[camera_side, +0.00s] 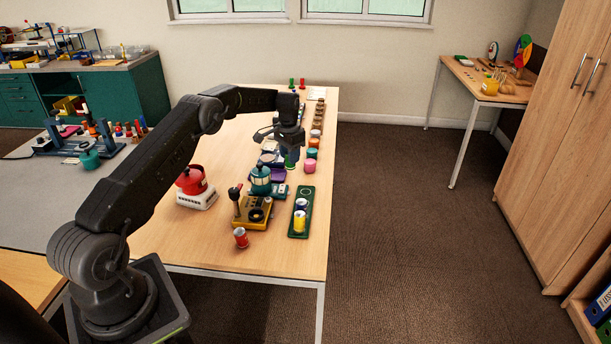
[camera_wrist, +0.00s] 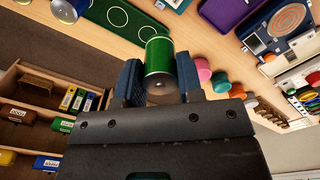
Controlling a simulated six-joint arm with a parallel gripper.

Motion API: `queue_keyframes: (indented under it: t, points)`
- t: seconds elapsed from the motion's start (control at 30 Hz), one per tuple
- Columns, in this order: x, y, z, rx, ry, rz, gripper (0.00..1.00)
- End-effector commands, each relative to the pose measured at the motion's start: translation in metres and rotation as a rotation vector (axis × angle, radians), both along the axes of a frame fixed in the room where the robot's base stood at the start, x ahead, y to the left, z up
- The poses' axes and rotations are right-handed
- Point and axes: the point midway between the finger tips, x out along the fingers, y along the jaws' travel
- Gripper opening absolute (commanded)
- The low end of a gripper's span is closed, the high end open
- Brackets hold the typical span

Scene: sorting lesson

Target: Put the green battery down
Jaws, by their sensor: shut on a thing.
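The green battery (camera_wrist: 159,60) is held between the two blue fingers of my gripper (camera_wrist: 158,75), which is shut on it. In the side view my gripper (camera_side: 289,148) is over the far half of the table, and the battery (camera_side: 291,160) shows partly below it. A long green tray (camera_side: 307,190) with white ring marks lies nearer on the table. A yellow battery (camera_side: 299,222) and a blue-and-white one (camera_side: 301,204) stand on it. In the wrist view the tray (camera_wrist: 136,22) has empty rings, with a blue battery (camera_wrist: 68,10) at its left.
A red can (camera_side: 241,237), a yellow joystick box (camera_side: 251,212), a teal pot (camera_side: 261,178) and a red pot (camera_side: 191,180) stand left of the tray. Several coloured jars (camera_side: 310,165) line the right edge beyond it. The near right tabletop is clear.

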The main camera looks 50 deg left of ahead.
Motion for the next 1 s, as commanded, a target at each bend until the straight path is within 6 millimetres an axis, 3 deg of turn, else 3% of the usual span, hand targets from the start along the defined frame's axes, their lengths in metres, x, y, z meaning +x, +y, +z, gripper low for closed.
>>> queue_keyframes:
  t: [0.17,0.4,0.57,0.8,1.0]
  points:
    - [0.024,-0.020,-0.020,0.000,0.000,-0.002,0.08]
    - [0.037,-0.029,-0.028,0.001,-0.002,0.000,0.08]
    - [0.039,-0.031,-0.031,0.000,0.000,0.001,0.08]
    - [0.038,-0.031,-0.063,0.000,0.000,0.001,0.08]
    - [0.039,-0.031,-0.069,0.001,-0.002,0.001,0.08]
